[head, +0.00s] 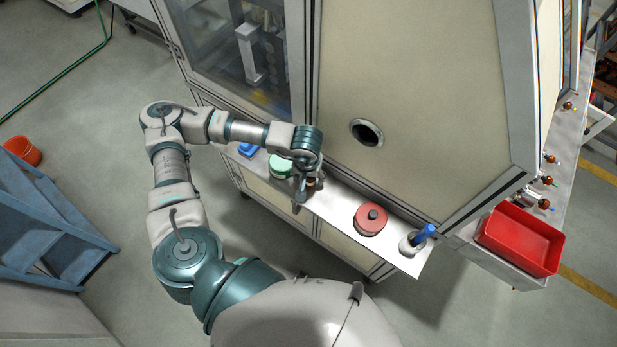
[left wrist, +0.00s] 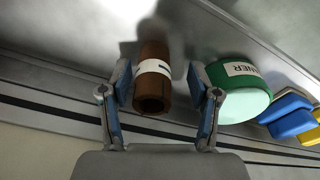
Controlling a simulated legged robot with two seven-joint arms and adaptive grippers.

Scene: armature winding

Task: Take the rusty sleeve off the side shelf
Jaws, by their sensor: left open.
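The rusty sleeve (left wrist: 153,72) is a brown hollow cylinder with a white band, standing on the side shelf (head: 338,211). In the left wrist view it sits between the fingers of my left gripper (left wrist: 160,95), closer to the left-hand finger. The fingers are open, with a gap on the right side of the sleeve. In the head view my left gripper (head: 304,190) is over the shelf and mostly hides the sleeve. My right gripper is not in view.
A green round container (head: 280,167) stands close beside the sleeve, near the right-hand finger in the wrist view. A blue item (head: 247,150), red spool (head: 370,219) and blue-handled tool in a white holder (head: 420,236) share the shelf. The machine wall (head: 420,110) rises behind.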

